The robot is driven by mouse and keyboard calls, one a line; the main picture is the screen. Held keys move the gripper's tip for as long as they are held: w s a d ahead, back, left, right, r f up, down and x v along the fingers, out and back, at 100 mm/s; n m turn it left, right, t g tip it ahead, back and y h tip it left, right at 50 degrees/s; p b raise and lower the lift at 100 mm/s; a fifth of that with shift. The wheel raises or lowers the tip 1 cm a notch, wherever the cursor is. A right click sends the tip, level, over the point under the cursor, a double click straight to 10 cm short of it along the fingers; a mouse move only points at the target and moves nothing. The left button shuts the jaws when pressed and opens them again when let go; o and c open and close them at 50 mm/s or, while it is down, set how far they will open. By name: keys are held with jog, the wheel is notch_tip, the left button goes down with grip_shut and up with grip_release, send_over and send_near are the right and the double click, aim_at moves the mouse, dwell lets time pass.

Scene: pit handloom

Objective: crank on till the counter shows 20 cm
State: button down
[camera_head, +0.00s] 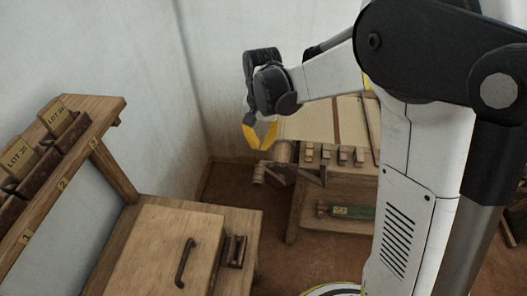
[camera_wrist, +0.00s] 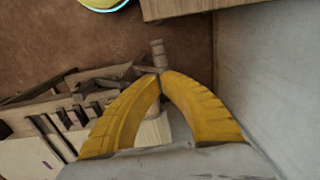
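The loom's wooden crank handle (camera_head: 259,173) hangs at the left end of the roller (camera_head: 284,152), at the loom's near left corner. My gripper (camera_head: 261,148) is above the handle, pointing down. In the wrist view its yellow fingertips (camera_wrist: 161,74) come together with no clear gap and nothing visible between them. The handle (camera_wrist: 157,50) shows just beyond the tips there; whether they touch it is hard to tell, but the head view shows a small gap. No counter reading can be made out in either view.
Pale cloth (camera_head: 308,120) lies on the loom, with several small blocks (camera_head: 343,155) along its front bar. A green item (camera_head: 352,212) sits on the shelf below. A wooden chest (camera_head: 158,250) and a rack (camera_head: 103,108) with lot tags stand left. Walls are close behind.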

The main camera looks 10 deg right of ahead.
jog(key=d+f+t+y+p, duration=0.1)
jog(key=d+t+y+p, duration=0.2)
jog(key=d+y, duration=0.6)
jog(key=w+a+f+h+b, duration=0.2)
jog(key=a+f+b, duration=0.2)
jog(key=f, duration=0.7)
jog(key=shift+a, duration=1.2)
jog(key=shift+w, duration=0.15)
